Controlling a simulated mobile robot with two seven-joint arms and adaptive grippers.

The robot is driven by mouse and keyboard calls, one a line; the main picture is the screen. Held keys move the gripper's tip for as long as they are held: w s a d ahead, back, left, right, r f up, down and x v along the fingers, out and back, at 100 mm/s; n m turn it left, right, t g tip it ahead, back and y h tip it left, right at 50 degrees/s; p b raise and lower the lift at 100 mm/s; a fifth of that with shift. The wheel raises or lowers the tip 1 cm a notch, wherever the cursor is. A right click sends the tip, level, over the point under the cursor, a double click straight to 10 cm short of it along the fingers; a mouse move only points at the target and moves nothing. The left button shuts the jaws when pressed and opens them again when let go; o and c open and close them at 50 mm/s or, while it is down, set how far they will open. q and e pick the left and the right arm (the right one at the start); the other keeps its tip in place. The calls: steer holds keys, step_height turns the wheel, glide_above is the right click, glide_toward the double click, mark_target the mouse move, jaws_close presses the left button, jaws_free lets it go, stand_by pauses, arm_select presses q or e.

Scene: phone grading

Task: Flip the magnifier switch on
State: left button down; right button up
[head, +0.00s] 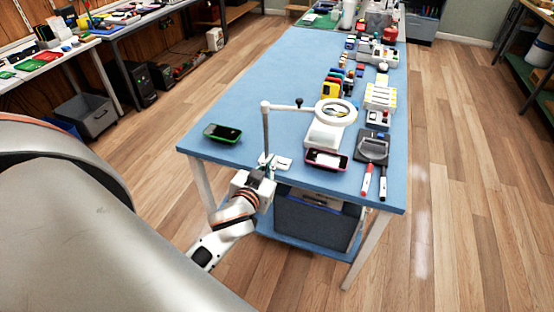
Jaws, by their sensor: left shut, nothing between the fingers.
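The magnifier (266,130) stands at the near edge of the blue table. It has a grey upright post, a horizontal arm and a white ring lens (352,113) reaching right. Its small white base (283,163) sits at the foot of the post. The switch is too small to make out. My left gripper (267,169) is at the table's near edge, right by the base, with its fingers shut and empty. Its fingertips overlap the base and post foot in the picture, so I cannot tell whether they touch. My right gripper is out of view.
Red (367,180) and black (384,184) markers lie at the right front. A dark bin (315,222) stands beneath the table.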

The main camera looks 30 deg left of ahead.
arm_select(q)
glide_above(282, 161)
steer(key=s, duration=0.2)
steer(key=shift+s+f, duration=0.1)
steer(key=shift+f, duration=0.7)
step_height(282, 161, down, 3)
steer(key=shift+a+r, duration=0.15)
steer(key=shift+a+f+b, duration=0.1)
steer(key=shift+f+b, duration=0.2)
steer(key=shift+f, duration=0.45)
